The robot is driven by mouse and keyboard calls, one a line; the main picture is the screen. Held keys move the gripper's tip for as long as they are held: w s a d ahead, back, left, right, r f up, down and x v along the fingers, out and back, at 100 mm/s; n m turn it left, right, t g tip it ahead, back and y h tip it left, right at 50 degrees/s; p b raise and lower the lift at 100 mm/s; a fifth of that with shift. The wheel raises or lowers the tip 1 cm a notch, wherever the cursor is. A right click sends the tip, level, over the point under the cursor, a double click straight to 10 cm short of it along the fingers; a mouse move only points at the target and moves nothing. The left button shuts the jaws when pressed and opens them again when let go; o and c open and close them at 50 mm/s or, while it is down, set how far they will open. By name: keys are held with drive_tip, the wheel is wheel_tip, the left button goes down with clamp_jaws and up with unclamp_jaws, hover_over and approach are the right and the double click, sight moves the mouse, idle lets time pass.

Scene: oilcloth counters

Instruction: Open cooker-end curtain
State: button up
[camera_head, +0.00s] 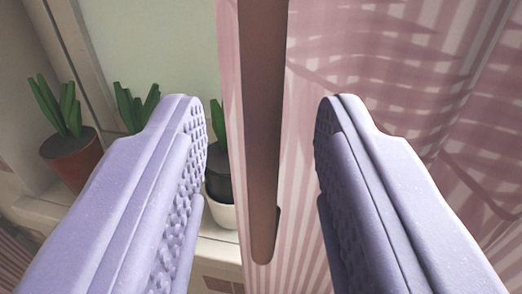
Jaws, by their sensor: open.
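A pink-and-white striped curtain (385,80) hangs across the right half of the view, with leaf-like shadows on its folds. A brown vertical bar (263,110) runs down near the curtain's left edge and ends in a rounded tip low in the middle. My gripper (262,118) has two lavender fingers with bumpy inner pads. It is open, one finger left and one right of the bar. The bar appears between the fingers, with a gap on both sides. I cannot tell how far beyond the fingertips it lies.
Behind, left of the curtain, a pale window pane (150,40) and a sill (218,245) show. A plant in a terracotta pot (75,160) stands at the left. Another plant (134,105) is behind that finger.

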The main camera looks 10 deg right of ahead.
drive_tip(key=s+a+p, duration=0.1)
drive_tip(key=s, duration=0.6)
drive_tip(key=w+a+r+n+y, duration=0.1)
drive_tip(key=w+r+y, duration=0.25)
drive_tip(key=r, duration=0.55)
drive_tip(key=w+r+y, duration=0.2)
drive_tip(key=w+r, duration=0.2)
drive_tip(key=r, duration=0.6)
drive_tip(key=s+d+r+g+h, duration=0.1)
drive_tip(key=s+d+r, duration=0.4)
drive_tip(key=r, duration=0.4)
drive_tip(key=s+d+r+g+h, duration=0.1)
drive_tip(key=s+d+r, duration=0.3)
drive_tip(key=r, duration=0.6)
drive_tip(key=shift+s+d+n+h, duration=0.35)
drive_tip(key=shift+s+d+n, duration=0.05)
drive_tip(key=shift+s, duration=0.45)
drive_tip(key=shift+s+f, duration=0.1)
